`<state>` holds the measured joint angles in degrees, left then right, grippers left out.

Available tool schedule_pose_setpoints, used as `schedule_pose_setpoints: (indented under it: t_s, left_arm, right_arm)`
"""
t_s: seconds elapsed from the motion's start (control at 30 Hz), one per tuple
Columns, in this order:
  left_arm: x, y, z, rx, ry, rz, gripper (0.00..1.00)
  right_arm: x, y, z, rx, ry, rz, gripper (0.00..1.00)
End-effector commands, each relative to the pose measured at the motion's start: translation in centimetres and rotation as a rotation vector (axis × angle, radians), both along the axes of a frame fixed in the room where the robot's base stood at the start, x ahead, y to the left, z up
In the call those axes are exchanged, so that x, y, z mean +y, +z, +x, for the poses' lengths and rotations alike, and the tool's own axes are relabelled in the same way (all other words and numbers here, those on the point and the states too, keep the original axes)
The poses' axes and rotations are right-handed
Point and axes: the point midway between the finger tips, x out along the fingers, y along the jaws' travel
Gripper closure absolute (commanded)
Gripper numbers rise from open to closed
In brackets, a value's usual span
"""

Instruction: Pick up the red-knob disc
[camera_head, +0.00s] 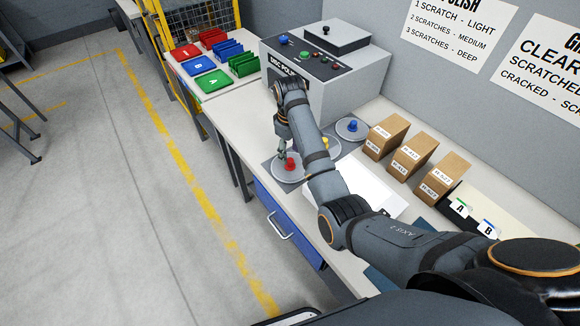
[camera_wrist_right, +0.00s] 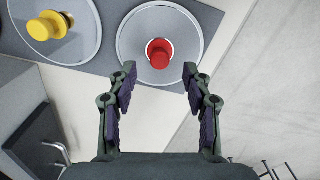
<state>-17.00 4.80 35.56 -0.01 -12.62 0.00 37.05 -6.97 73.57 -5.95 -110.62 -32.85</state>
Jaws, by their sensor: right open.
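The red-knob disc (camera_head: 281,172) is a round grey disc with a red knob in its middle, lying on a dark grey mat (camera_head: 268,166) near the bench's front edge. In the right wrist view the disc (camera_wrist_right: 134,42) shows whole, with its red knob ahead of and between my fingertips. My right gripper (camera_head: 283,140) is above and beside this disc, pointing down. In the right wrist view my right gripper (camera_wrist_right: 160,72) is open and empty, apart from the knob. My left gripper is not in view.
A yellow-knob disc (camera_wrist_right: 80,40) lies close beside the red one. A blue-knob disc (camera_head: 352,130) is further back, near cardboard boxes (camera_head: 410,155). A grey polishing machine (camera_head: 325,75) stands behind. Red, blue and green trays (camera_head: 212,80) are at the far left.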

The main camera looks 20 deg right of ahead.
Motion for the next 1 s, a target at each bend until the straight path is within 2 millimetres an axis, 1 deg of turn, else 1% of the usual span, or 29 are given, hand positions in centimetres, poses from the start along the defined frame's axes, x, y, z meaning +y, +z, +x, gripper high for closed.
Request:
schedule_pose_setpoints:
  t_s: [0.03,0.1,0.2,0.3,0.4,0.57,0.93,1.0]
  left_arm:
    - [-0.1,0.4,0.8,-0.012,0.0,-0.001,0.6]
    - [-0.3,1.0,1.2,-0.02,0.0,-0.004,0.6]
    - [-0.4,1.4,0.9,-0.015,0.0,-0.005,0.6]
    - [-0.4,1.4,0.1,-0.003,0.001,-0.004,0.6]
    - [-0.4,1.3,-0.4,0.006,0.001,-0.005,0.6]
    - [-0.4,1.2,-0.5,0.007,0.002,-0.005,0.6]
    - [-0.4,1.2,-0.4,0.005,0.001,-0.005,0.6]
    - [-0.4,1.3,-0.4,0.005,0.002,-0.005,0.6]
  right_arm:
    - [-0.1,-0.4,-0.1,0.004,0.0,-0.001,0.5]
    - [-0.2,-1.4,-0.1,0.007,0.0,-0.001,0.5]
    - [-0.2,-3.3,0.0,0.007,0.0,-0.001,0.5]
    - [-0.2,-4.6,0.1,0.004,0.0,0.0,0.5]
    - [-0.2,-5.0,0.1,0.002,-0.001,0.0,0.5]
    - [-0.2,-5.1,0.1,0.001,0.0,0.0,0.5]
    - [-0.2,-5.1,0.1,0.002,0.0,0.0,1.0]
    - [-0.2,-5.1,0.1,0.001,0.0,0.0,1.0]
